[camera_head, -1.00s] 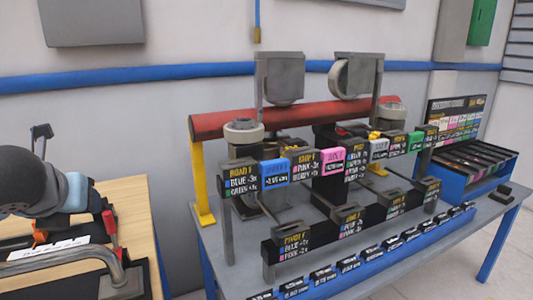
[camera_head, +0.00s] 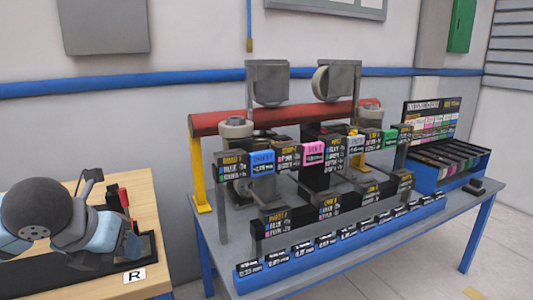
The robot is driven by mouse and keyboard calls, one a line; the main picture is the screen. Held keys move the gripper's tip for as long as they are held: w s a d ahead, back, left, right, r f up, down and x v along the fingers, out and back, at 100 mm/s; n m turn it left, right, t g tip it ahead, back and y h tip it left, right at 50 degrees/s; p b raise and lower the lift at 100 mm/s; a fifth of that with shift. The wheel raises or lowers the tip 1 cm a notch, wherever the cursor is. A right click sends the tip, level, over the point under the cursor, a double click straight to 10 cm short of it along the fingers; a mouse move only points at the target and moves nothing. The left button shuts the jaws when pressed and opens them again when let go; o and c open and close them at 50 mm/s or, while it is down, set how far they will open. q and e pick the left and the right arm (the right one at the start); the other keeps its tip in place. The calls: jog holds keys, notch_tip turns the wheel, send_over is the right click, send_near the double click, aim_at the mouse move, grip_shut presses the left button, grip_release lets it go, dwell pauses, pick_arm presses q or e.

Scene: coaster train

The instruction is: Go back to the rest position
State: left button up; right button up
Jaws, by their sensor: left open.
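My left arm comes in from the left edge, low in the head view, over the wooden table (camera_head: 150,205). Its dark round joint and light blue link hide part of that table. My left gripper (camera_head: 88,182) shows small and dark above the table, close to a red-handled thing (camera_head: 119,197). It is open, and I see nothing between its fingers. My right gripper is not in view.
A grey table (camera_head: 217,255) with blue legs carries a rack with a red bar (camera_head: 285,117), labelled holders and a blue front strip (camera_head: 300,262). A blue sorter box (camera_head: 462,172) stands at its right end. An "R" label (camera_head: 134,276) lies on the wooden table.

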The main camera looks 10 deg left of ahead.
pick_arm(q)
jog(key=s+d+f+n+g+h, duration=0.1)
jog(key=s+d+f+n+h, duration=0.1)
jog(key=d+h, duration=0.8)
jog(key=s+d+f+n+g+h, duration=0.1)
jog(key=s+d+f+g+h, duration=0.1)
jog(key=d+h, duration=0.7)
jog(key=w+a+f+n+t+y, duration=0.2)
jog(key=f+n+t+y, duration=0.5)
jog(key=n, duration=0.4)
jog(key=w+a+f+n+t+y, duration=0.1)
jog(key=a+f+n+t+y, duration=0.2)
jog(key=f+n+t+y, duration=0.55)
jog(key=s+d+f+n+g, duration=0.1)
jog(key=s+f+n+g, duration=0.3)
jog(key=f, duration=0.4)
jog(key=s+f+n+g, duration=0.4)
jog(key=s+f+n, duration=0.1)
jog(key=f, duration=0.3)
notch_tip(320, 180, up, 17)
jog(key=s+a+y+p, duration=0.1)
jog(key=p, duration=2.4)
jog(key=shift+a+f, duration=0.15)
jog(key=shift+a, duration=0.2)
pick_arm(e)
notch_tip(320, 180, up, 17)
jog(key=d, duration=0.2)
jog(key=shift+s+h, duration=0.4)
